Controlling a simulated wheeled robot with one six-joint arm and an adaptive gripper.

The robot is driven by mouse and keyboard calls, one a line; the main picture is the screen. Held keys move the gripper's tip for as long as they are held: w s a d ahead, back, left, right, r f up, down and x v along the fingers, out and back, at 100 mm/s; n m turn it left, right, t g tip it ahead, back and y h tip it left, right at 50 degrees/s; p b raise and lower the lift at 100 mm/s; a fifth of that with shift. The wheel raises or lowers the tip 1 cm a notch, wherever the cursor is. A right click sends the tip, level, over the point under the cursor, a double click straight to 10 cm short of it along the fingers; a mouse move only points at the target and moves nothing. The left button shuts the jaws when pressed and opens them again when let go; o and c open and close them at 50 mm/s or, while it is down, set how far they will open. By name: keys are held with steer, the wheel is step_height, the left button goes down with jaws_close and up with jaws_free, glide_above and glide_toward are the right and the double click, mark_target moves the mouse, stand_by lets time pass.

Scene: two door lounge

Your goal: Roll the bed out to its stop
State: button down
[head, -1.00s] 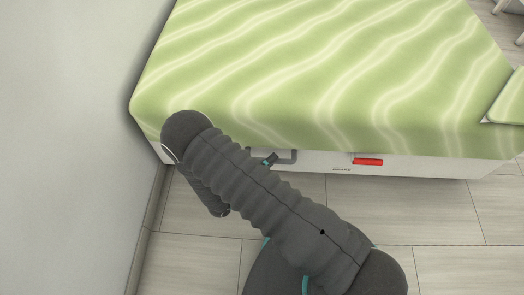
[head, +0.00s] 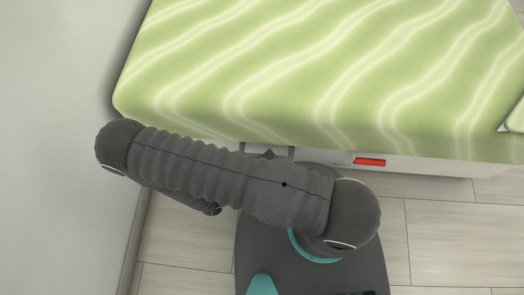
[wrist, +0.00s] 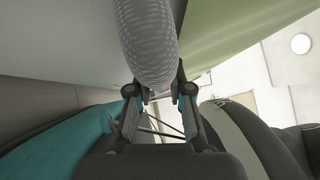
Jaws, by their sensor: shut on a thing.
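The bed (head: 300,70) has a green wavy-striped cover over a low pale front panel (head: 430,167). A grey handle (head: 283,151) on that panel shows partly behind my arm in the head view. My gripper (head: 267,154) is at the left part of this handle, with only a small dark tip showing. In the wrist view, my gripper (wrist: 160,93) has its two fingers close against a pale grey, mesh-textured rounded bar (wrist: 150,45), which I take to be the handle. The gripper is shut on it.
A red tab (head: 370,162) is on the front panel, right of the handle. A plain wall (head: 50,150) runs along the left, close to the bed's left corner. Bare plank floor (head: 450,235) lies in front of the bed at the right.

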steer(key=shift+s+d, duration=0.1)
steer(key=shift+s, duration=0.05)
steer(key=c, duration=1.1)
jaws_free()
steer(key=shift+o, duration=0.2)
steer(key=v, duration=1.2)
